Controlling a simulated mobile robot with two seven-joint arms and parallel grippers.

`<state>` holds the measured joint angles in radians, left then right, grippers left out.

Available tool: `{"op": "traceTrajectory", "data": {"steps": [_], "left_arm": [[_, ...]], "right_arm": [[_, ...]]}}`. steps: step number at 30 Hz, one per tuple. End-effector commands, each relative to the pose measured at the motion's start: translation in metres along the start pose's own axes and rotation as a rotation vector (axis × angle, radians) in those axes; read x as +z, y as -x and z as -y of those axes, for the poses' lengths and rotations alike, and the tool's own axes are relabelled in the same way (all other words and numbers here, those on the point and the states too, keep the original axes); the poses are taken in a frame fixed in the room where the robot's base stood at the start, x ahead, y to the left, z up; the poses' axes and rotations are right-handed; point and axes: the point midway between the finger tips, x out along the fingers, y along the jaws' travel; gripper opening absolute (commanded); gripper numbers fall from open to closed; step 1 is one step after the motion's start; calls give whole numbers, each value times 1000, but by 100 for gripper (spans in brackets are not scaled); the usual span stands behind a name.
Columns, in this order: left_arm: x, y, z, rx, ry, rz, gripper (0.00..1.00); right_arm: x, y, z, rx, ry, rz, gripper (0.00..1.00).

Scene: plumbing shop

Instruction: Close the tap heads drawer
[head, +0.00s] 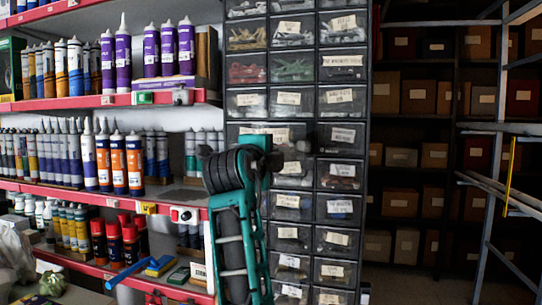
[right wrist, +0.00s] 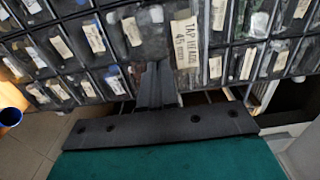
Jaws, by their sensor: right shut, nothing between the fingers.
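The tap heads drawer (right wrist: 188,62) is in the right wrist view, with a large "TAP HEADS" label on its front. Its label looks bigger than those around it, so its front seems to stand out from the cabinet. My right gripper (right wrist: 155,78) is shut and empty, its black fingers at the lower part of this drawer front; I cannot tell if they touch. In the head view my right arm rises in front of the drawer cabinet (head: 318,120), and its fingertips are hidden. My left gripper is in neither view.
Red-edged shelves (head: 120,100) with tubes and cans stand left of the cabinet. Dark shelving with boxes (head: 418,97) is at the back right, behind a metal frame (head: 490,200). The aisle floor (head: 410,285) right of the cabinet looks clear.

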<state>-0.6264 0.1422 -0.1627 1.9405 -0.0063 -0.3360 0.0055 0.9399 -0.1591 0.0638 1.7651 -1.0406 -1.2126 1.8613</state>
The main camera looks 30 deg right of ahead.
Motion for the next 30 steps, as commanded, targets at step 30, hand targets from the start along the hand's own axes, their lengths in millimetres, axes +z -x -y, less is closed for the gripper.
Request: {"op": "traceTrajectory", "data": {"steps": [30], "left_arm": [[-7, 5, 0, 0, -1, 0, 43]], "right_arm": [[0, -99, 2, 1, 1, -1, 0]]}}
